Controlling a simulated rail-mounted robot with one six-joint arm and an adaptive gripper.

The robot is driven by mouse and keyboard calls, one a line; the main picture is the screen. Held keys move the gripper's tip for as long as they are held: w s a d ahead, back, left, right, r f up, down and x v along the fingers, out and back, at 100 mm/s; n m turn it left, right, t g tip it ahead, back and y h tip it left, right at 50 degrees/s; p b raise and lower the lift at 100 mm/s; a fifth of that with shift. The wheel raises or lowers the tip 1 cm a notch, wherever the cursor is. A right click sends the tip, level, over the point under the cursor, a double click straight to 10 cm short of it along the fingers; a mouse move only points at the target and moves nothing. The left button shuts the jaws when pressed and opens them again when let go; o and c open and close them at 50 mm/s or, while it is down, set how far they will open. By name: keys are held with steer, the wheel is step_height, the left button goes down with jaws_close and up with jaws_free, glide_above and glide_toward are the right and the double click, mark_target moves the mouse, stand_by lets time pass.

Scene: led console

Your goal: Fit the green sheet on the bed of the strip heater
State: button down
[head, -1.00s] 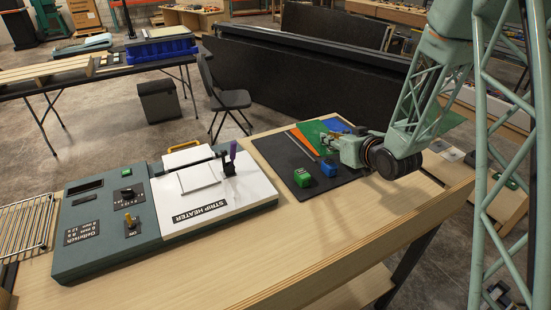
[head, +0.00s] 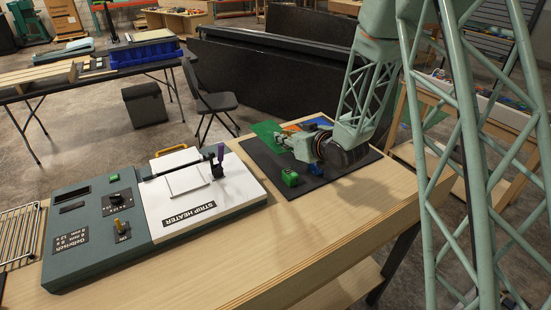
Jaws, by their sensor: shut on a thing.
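The green sheet (head: 265,130) is at the back left of the black mat, part of it reaching past the mat's edge. My gripper (head: 282,139) is shut on its right side; the fingertips are small and partly hidden by the wrist. I cannot tell how high the sheet is above the mat. The strip heater (head: 226,226) lies to the left on the bench, with a white top and a dark green control panel (head: 88,240). A thin rectangular outline (head: 187,181) marks its white bed. A dark bar (head: 180,163) crosses behind it, and a purple-topped lever (head: 219,153) stands at its right.
The black mat (head: 258,152) carries a green block (head: 289,178), a blue block (head: 315,168) partly behind my arm, and orange (head: 292,127) and blue (head: 320,122) sheets. Bare wood (head: 262,250) lies in front. A wire rack (head: 16,236) is far left.

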glide_above(282, 166)
steer(key=shift+w+d+f+b, duration=0.1)
steer(key=shift+f+b, duration=0.05)
steer(key=shift+f, duration=1.4)
steer(key=shift+w+f+b, duration=0.1)
steer(key=shift+f+b, duration=0.05)
steer(key=shift+f, duration=1.35)
steer(key=shift+s+f, duration=0.1)
steer(key=shift+f, duration=0.05)
steer(key=shift+f, duration=1.75)
steer(key=shift+f+b, duration=0.15)
steer(key=shift+b, duration=0.25)
steer(key=c, duration=3)
jaws_free()
steer(key=o, duration=0.4)
steer(key=shift+o, duration=0.2)
steer(key=shift+p+v, duration=0.35)
steer(key=shift+v, duration=5.7)
